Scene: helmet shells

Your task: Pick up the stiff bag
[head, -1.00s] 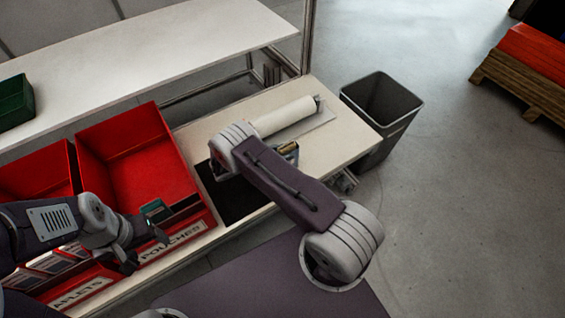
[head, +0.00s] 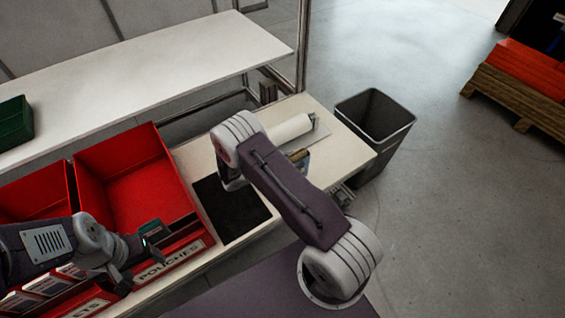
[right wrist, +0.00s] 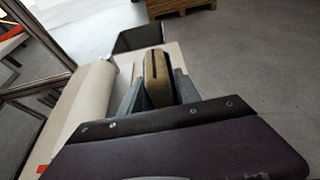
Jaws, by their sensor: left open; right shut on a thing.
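My right gripper (right wrist: 158,82) is shut on a tan, thick, flat-sided thing with a dark slit (right wrist: 157,70). It may be the stiff bag, but I cannot tell for sure. The same tan thing shows small in the head view (head: 298,155), partly hidden by my right arm, over the right part of the bench near the white roll.
The bench (head: 190,160) carries a black mat (head: 230,208) and a white roll (head: 288,130). A grey waste bin (head: 385,150) stands on the floor past the bench's right end. A white shelf (head: 150,65) with a green bin (head: 15,122) is behind. The right floor is largely clear.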

